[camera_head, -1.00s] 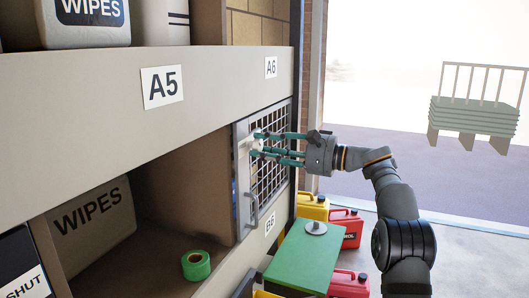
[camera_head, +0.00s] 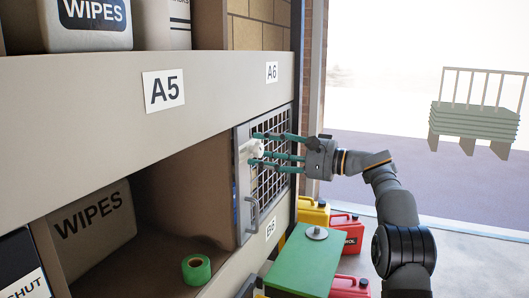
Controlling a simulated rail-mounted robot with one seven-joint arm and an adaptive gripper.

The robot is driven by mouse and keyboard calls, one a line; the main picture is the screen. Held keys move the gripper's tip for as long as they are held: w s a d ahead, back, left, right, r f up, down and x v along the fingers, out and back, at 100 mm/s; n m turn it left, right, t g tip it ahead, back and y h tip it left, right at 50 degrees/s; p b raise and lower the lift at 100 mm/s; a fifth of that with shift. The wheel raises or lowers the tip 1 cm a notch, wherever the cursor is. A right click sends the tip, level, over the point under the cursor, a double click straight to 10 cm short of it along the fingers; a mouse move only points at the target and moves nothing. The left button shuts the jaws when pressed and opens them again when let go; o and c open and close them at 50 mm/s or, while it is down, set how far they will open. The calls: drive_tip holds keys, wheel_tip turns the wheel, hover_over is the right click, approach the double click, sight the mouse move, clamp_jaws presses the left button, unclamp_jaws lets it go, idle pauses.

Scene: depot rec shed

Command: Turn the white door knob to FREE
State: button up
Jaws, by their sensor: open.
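The white door knob (camera_head: 250,149) is on the left part of the mesh door (camera_head: 243,190) under the A6 label. My gripper (camera_head: 262,149) is open, with its teal fingers reaching left toward the knob. The fingertips are at or very near the knob and partly cover it. I cannot tell whether they touch it. The knob's markings are too small to read. A grey pull handle (camera_head: 252,214) is lower on the same door.
A green tape roll (camera_head: 196,269) lies in the open bay to the left of the door. Below the door stand a green-topped box (camera_head: 306,262), red cans (camera_head: 348,232) and a yellow can (camera_head: 313,212). Open floor lies to the right, with a slatted rack (camera_head: 474,122) outside.

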drive_tip(key=shift+d, duration=0.15)
drive_tip(key=v, duration=1.1)
drive_tip(key=shift+d, duration=0.4)
drive_tip(key=shift+s, duration=0.1)
drive_tip(key=x, duration=1.2)
drive_tip(key=shift+d, duration=0.1)
